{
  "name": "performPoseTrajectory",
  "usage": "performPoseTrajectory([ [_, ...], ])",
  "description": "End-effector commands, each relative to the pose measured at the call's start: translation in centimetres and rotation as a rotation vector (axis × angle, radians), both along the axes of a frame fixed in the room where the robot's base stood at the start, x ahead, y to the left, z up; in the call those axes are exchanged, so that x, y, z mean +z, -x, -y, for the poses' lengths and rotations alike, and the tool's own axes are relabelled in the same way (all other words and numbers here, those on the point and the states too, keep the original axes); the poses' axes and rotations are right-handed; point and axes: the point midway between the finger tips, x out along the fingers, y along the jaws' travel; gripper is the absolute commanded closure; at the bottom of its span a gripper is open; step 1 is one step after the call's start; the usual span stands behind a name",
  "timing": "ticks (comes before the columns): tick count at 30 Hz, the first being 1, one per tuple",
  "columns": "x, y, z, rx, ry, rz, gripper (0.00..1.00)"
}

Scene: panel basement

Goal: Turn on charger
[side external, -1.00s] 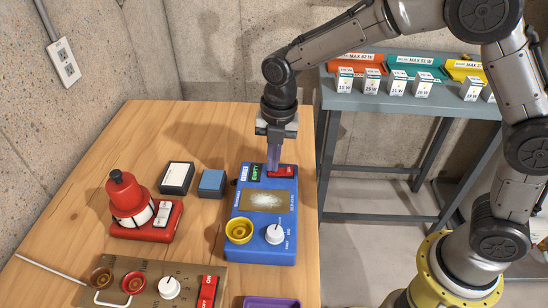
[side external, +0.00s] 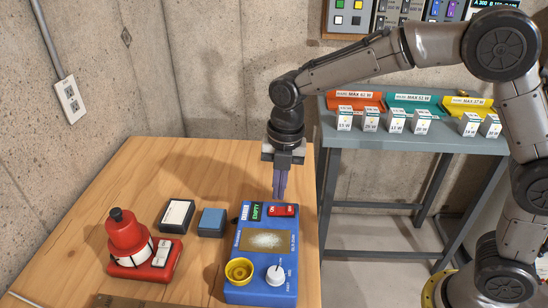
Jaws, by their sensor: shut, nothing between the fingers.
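The blue charger box (side external: 257,285) sits at the right edge of the wooden table. A red rocker switch (side external: 283,210) is at its top right, beside a green label reading EMPTY (side external: 257,211). A brown panel, a yellow round socket (side external: 239,271) and a white knob (side external: 276,274) are on its top face. My gripper (side external: 280,197) is shut and empty, pointing down just above and behind the red switch. Whether the fingertips touch the box is unclear.
A red device with a black-topped knob (side external: 127,236) stands at the left. A white-topped block (side external: 177,214) and a blue block (side external: 212,220) lie beside the charger. A grey table (side external: 410,145) with bins and small boxes stands behind.

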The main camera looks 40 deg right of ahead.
Motion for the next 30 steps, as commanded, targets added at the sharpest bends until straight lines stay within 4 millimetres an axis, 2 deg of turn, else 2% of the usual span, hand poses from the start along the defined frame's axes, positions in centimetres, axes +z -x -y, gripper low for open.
performPoseTrajectory([
  [1, 1.3, -0.2, -0.2, 0.001, -0.001, 0.006, 1.00],
  [9, 7.0, -0.8, -0.7, 0.001, -0.001, 0.004, 1.00],
  [15, 9.8, -1.0, -1.0, 0.000, 0.000, 0.001, 1.00],
  [21, 10.9, -1.1, -1.1, 0.000, 0.000, 0.000, 1.00],
  [30, 10.9, -1.1, -1.1, -0.001, 0.000, 0.000, 1.00],
])
